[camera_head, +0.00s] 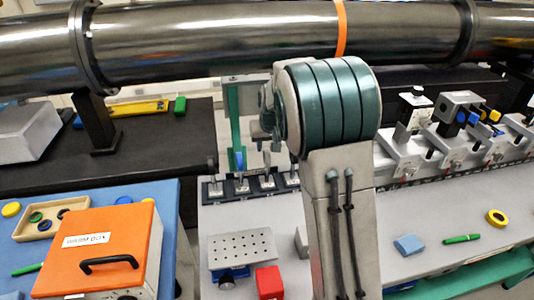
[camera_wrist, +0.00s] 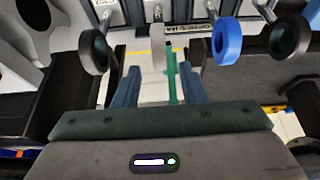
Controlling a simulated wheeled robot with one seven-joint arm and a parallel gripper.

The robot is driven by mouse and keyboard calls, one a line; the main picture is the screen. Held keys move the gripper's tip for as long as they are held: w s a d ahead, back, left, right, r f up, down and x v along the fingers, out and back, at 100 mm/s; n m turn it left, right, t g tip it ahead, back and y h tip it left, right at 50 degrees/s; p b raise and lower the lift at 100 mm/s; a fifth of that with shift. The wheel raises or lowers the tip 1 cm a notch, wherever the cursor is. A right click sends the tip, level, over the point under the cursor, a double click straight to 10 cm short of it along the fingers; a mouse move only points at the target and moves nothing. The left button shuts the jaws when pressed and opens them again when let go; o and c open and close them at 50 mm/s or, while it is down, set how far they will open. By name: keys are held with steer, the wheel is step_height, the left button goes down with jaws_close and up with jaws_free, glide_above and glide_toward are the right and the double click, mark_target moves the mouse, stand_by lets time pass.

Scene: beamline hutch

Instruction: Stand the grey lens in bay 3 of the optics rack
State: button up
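The grey lens (camera_wrist: 158,48) is a pale ring on a thin stem, seen nearly edge-on in the wrist view. It appears to stand in the optics rack (camera_head: 229,192), third from the left in the head view, beside the blue lens (camera_head: 240,162). My gripper (camera_wrist: 158,72) is open, its two fingers spread on either side of the grey lens with visible gaps. In the wrist view, the blue lens (camera_wrist: 227,41) is to the right of the grey one. My arm hides most of the gripper in the head view. Bay numbers cannot be read.
Dark lenses (camera_wrist: 94,52) and (camera_wrist: 290,38) flank these two on the rack. A steel beam pipe (camera_head: 220,32) runs overhead. A perforated block (camera_head: 240,248) and red block (camera_head: 269,282) stand in front. An orange box (camera_head: 105,245) is at left.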

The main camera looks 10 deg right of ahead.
steer(key=s+r, duration=0.4)
steer(key=s, duration=0.5)
steer(key=s+r, duration=0.4)
steer(key=s, duration=0.4)
steer(key=s+f, duration=0.1)
steer(key=s, duration=0.7)
steer(key=s+f+g, duration=0.1)
steer(key=s+f, duration=0.1)
steer(key=s, duration=0.7)
steer(key=shift+s+f+g, duration=0.2)
steer(key=shift+f+g, duration=0.1)
